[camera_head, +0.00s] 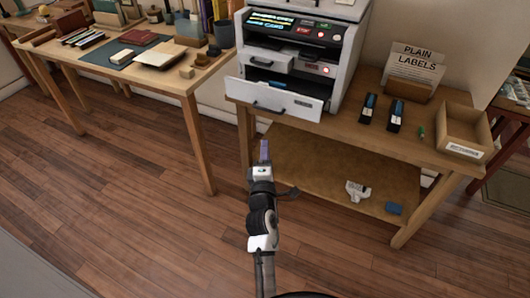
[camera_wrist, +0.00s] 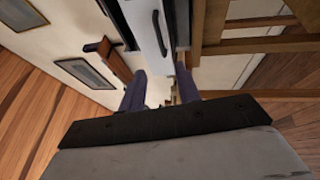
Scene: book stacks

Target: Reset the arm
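My gripper (camera_head: 264,150) is in the middle of the head view, in front of the wooden table and below the machine's pulled-out white drawer (camera_head: 275,99). From there its fingers are seen edge-on. In the wrist view my gripper (camera_wrist: 161,82) shows two dark purple fingers set apart, with nothing visible held between them. The drawer front with its dark handle (camera_wrist: 160,33) lies beyond the fingertips, and I see no contact. My arm reaches up from the bottom of the head view.
The grey-white machine (camera_head: 300,40) stands on the wooden table, left of two dark staplers, an open box (camera_head: 463,128) and a "PLAIN LABELS" stack (camera_head: 414,65). The lower shelf (camera_head: 330,170) holds a white item and a blue one. A workbench (camera_head: 180,85) stands left. Left floor is clear.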

